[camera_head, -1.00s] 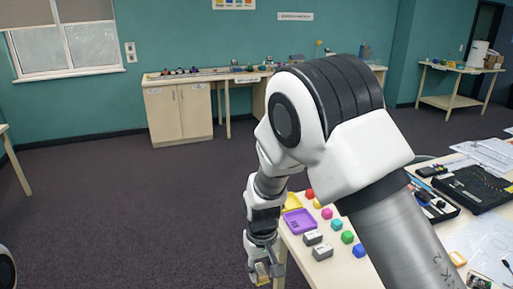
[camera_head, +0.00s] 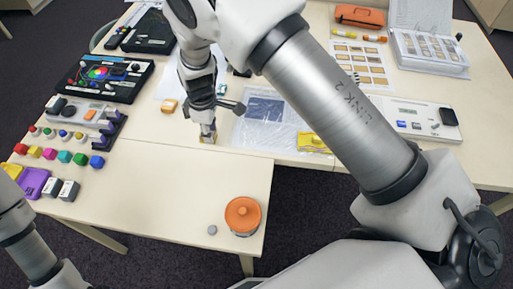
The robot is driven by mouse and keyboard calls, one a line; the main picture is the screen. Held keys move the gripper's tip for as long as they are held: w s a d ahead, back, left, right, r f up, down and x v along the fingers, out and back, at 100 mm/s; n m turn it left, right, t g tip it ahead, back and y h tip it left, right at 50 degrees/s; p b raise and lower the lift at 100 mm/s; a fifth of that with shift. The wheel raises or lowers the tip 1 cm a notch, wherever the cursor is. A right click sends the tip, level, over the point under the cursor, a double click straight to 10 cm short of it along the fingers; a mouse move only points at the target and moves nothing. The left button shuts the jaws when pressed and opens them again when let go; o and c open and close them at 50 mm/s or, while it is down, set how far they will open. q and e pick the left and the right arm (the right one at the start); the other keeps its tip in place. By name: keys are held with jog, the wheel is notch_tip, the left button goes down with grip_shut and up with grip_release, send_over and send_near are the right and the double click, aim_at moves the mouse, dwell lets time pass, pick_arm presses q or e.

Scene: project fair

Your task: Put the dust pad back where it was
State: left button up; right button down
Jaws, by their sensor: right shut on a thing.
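My right gripper (camera_head: 208,132) reaches down at the middle of the table, shut on a small tan-yellow block, the dust pad (camera_head: 208,139). Only part of the pad shows between the fingers. It is at or just above the pale table top, left of a clear plastic sheet with a dark blue patch (camera_head: 264,108); I cannot tell if it touches the table. My left arm shows at the lower left edge, but its gripper is out of view.
A yellow item (camera_head: 312,143) lies on the sheet's right. An orange-lidded pot (camera_head: 243,216) and grey disc (camera_head: 212,230) stand in front. Black kits (camera_head: 103,75) and coloured pieces fill the left. The front table's middle is clear.

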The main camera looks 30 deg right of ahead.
jog(key=b, duration=0.3)
send_near(259, 163)
jog(key=w+a+f, duration=0.1)
jog(key=a, duration=0.1)
jog(key=w+a+f, duration=0.1)
jog(key=w, duration=0.1)
jog(key=shift+w+a, duration=0.3)
jog(key=shift+a, duration=0.05)
jog(key=s+d+p, duration=0.1)
jog(key=s+d, duration=0.2)
jog(key=shift+s+d+p, duration=0.2)
jog(key=shift+p, duration=0.15)
jog(key=f+b, duration=0.3)
jog(key=f, duration=0.1)
jog(key=shift+s, duration=0.2)
jog(key=shift+w, duration=0.2)
jog(key=shift+s+f, duration=0.1)
jog(key=c, duration=1.1)
grip_release()
jog(key=shift+o, duration=1.2)
